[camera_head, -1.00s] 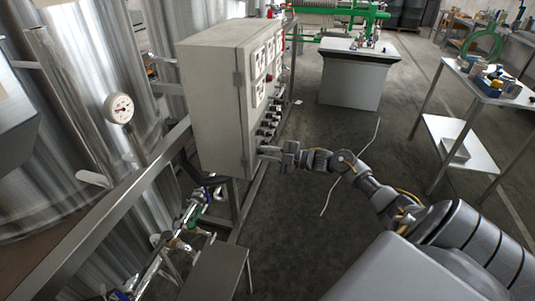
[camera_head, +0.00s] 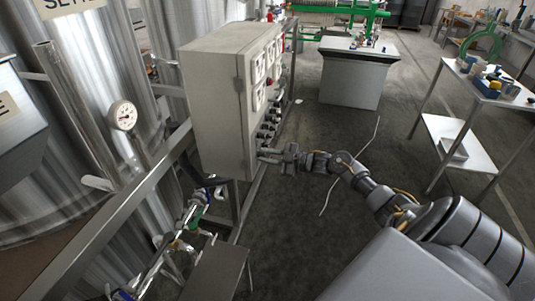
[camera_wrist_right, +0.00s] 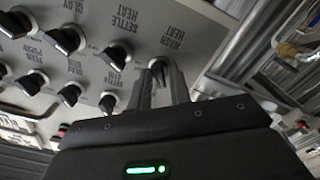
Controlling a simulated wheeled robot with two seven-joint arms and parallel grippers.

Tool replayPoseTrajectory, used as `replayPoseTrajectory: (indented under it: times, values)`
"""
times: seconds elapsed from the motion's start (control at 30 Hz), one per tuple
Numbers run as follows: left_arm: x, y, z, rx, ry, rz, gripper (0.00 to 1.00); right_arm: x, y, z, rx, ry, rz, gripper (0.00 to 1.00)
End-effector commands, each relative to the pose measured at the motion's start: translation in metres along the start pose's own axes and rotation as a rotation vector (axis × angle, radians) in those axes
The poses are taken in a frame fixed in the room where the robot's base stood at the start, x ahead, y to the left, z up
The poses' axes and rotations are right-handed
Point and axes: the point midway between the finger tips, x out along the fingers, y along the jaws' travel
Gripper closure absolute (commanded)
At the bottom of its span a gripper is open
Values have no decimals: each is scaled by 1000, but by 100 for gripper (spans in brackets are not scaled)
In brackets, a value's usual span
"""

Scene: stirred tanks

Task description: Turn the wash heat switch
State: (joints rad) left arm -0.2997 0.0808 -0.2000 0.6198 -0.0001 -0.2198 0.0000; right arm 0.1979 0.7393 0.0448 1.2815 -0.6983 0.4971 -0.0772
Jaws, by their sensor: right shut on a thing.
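The control cabinet (camera_head: 213,110) is a grey box with meters and black knobs on its right-hand face. The wash heat switch (camera_wrist_right: 158,65) is a black knob under its upside-down "WASH HEAT" label in the right wrist view. My right gripper (camera_wrist_right: 160,82) has its two fingers on either side of this knob and is shut on it. In the head view my right gripper (camera_head: 265,155) is at the lower knobs of the cabinet face. The fingers partly hide the knob, so its exact pointing is hard to tell. My left gripper is not in view.
The settle heat knob (camera_wrist_right: 112,55) and several similar black knobs sit close beside the gripped one. Steel tanks, a dial gauge (camera_head: 123,115) and pipes stand to the left. A white-topped cabinet (camera_head: 350,80) and a metal table (camera_head: 490,85) stand on open floor to the right.

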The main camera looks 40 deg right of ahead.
Motion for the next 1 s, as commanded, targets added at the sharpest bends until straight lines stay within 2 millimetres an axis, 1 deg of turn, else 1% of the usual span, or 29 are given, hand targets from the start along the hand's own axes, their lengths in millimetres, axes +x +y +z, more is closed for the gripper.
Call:
replayPoseTrajectory:
  times: [0.03,0.2,0.4,0.6,1.0]
  values:
    - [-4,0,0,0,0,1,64,0,0,-1,34,-1,-2,100]
    - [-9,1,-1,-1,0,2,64,0,0,-1,138,-1,-2,100]
    - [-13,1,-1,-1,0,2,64,0,-1,0,220,-1,-3,100]
    - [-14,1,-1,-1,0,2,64,0,-2,1,256,-2,-3,100]
    - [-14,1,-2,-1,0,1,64,0,-2,1,261,-2,-3,100]
